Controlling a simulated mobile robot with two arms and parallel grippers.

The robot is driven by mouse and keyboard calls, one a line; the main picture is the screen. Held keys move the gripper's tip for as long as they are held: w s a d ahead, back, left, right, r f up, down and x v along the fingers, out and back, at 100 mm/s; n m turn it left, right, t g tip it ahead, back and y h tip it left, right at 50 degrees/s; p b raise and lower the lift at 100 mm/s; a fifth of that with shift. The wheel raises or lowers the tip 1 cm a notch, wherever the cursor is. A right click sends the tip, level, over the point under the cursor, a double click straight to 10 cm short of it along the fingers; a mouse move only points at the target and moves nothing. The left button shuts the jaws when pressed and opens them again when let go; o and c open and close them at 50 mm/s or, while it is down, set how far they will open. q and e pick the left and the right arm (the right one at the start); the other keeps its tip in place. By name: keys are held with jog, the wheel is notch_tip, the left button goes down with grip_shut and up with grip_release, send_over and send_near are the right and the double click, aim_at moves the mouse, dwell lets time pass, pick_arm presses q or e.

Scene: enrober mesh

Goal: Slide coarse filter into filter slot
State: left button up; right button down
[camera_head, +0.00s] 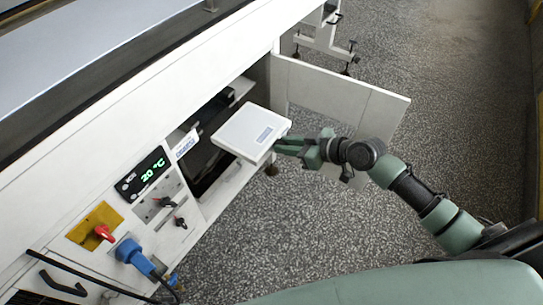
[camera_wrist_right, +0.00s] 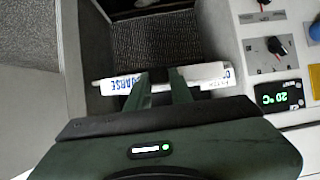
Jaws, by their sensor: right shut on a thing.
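The coarse filter (camera_head: 247,131) is a flat white panel with a small blue label, held roughly level in front of the machine's open bay. In the right wrist view, the filter (camera_wrist_right: 122,84) shows edge-on, with blue lettering reading "COARSE". My right gripper (camera_head: 287,146) is shut on its near edge; its fingers (camera_wrist_right: 163,82) also show in the right wrist view. The dark bay (camera_head: 203,158) lies just left of the filter, which partly hides it. I cannot tell whether the filter's far edge is inside the slot. My left gripper is not in view.
An open white door (camera_head: 338,100) stands behind my right arm. A temperature display (camera_head: 147,174) reading 20 °C, a red knob (camera_head: 103,233) and a blue plug (camera_head: 133,255) are on the front panel. The speckled floor (camera_head: 300,225) to the right is clear.

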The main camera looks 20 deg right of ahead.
aim_at(267, 138)
jog(key=shift+w+f+b, duration=0.2)
jog(key=shift+w+f, duration=0.15)
jog(key=shift+f, duration=0.25)
jog(key=shift+w+f+b, duration=0.2)
jog(key=shift+w+f, duration=0.15)
jog(key=shift+f, duration=0.25)
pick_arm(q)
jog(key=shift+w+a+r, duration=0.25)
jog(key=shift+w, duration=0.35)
pick_arm(e)
jog(key=shift+r, duration=0.1)
jog(key=shift+w+a, duration=0.15)
jog(key=shift+w, duration=0.05)
jog(key=shift+w+a, duration=0.6)
jog(key=shift+w, duration=0.2)
jog(key=shift+w+a, duration=0.6)
jog(key=shift+w, duration=0.15)
jog(key=shift+w+a, duration=0.3)
jog(key=shift+w, duration=0.05)
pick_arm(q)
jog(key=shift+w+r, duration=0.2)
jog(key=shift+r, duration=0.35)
pick_arm(e)
jog(key=shift+w+a, duration=0.1)
jog(key=shift+w, duration=0.05)
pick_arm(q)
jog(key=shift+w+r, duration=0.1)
